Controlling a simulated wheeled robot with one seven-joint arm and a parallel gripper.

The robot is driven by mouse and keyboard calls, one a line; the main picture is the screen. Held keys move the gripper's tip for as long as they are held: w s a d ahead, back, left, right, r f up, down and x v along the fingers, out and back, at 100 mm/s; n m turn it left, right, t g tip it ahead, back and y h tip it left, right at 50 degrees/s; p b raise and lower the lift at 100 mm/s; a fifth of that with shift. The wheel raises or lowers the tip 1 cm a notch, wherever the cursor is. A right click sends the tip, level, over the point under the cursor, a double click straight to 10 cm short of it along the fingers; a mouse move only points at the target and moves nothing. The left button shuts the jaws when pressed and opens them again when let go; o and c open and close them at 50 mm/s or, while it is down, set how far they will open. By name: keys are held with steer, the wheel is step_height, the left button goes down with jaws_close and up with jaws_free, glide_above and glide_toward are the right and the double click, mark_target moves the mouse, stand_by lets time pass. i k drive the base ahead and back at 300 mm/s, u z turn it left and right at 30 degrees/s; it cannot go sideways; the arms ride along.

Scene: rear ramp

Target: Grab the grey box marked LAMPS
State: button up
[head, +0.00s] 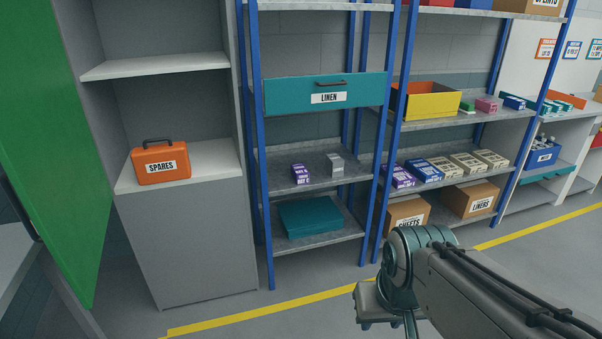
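No label reading LAMPS is legible in the head view. A small grey box (335,167) stands on the middle shelf of the blue-posted rack, below the LINEN drawer. I cannot read any marking on it. A purple-and-white box (300,173) stands to its left, a little apart. My gripper (384,316) is at the lower middle, in front of the racks and well apart from the grey box. It is partly hidden by my own arm and the frame's bottom edge, so its fingers do not show clearly.
An orange SPARES case (162,163) sits in the grey cabinet at left. A teal LINEN drawer (300,96) hangs above the grey box. A teal box (309,217) lies below. Several labelled cartons (468,164) fill the right rack. Floor before the racks is clear.

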mark_target(334, 164)
steer(key=u, duration=0.05)
steer(key=i, duration=1.45)
steer(key=z, duration=0.35)
steer(key=i, duration=1.4)
steer(key=z, duration=0.35)
